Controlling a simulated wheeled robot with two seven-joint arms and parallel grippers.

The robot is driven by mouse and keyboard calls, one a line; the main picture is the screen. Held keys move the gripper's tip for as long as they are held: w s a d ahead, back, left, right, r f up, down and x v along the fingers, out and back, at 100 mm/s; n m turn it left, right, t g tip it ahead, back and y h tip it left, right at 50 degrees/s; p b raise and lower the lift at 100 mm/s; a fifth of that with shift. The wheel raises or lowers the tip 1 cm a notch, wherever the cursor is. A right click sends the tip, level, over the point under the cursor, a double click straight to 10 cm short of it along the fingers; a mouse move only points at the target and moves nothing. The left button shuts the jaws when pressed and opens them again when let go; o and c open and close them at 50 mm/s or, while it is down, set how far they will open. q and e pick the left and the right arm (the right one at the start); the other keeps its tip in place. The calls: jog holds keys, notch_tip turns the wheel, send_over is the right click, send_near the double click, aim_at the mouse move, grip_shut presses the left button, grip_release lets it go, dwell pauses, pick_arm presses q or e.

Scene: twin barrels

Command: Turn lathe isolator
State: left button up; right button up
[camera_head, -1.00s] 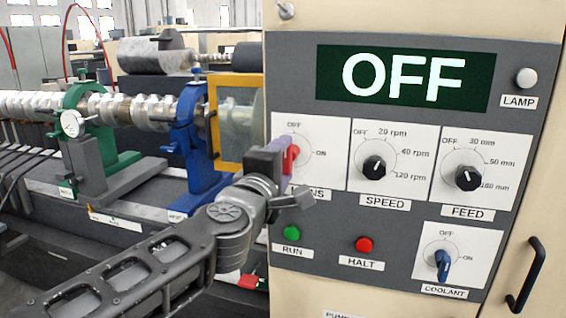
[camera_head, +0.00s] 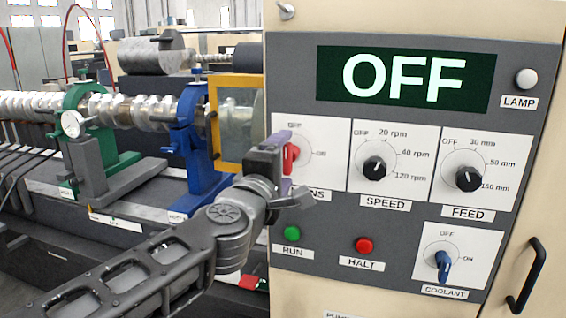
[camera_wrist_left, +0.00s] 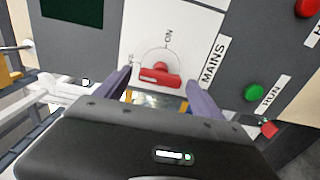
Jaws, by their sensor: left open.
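The red isolator knob (camera_head: 292,155) sits on a white plate labelled MAINS, at the left of the grey panel. In the left wrist view the knob (camera_wrist_left: 160,76) lies along the direction from OFF, and ON is at the side. My left gripper (camera_head: 280,153) is at the knob, partly covering the plate and its label in the head view. In the left wrist view its jaws (camera_wrist_left: 160,84) are open, one finger on each side of the knob with gaps showing. The display (camera_head: 405,77) reads OFF. My right gripper is not in view.
Speed (camera_head: 375,167) and feed (camera_head: 469,179) dials are to the right. The green RUN button (camera_head: 292,233), red HALT button (camera_head: 364,245) and blue coolant switch (camera_head: 443,264) are lower down. A yellow-framed guard (camera_head: 213,125) stands left of the panel.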

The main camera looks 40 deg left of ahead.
pick_arm(q)
jog(key=p+v, duration=0.3)
jog(key=v, duration=0.4)
jog(key=shift+s+d, duration=0.15)
jog(key=shift+s, duration=0.2)
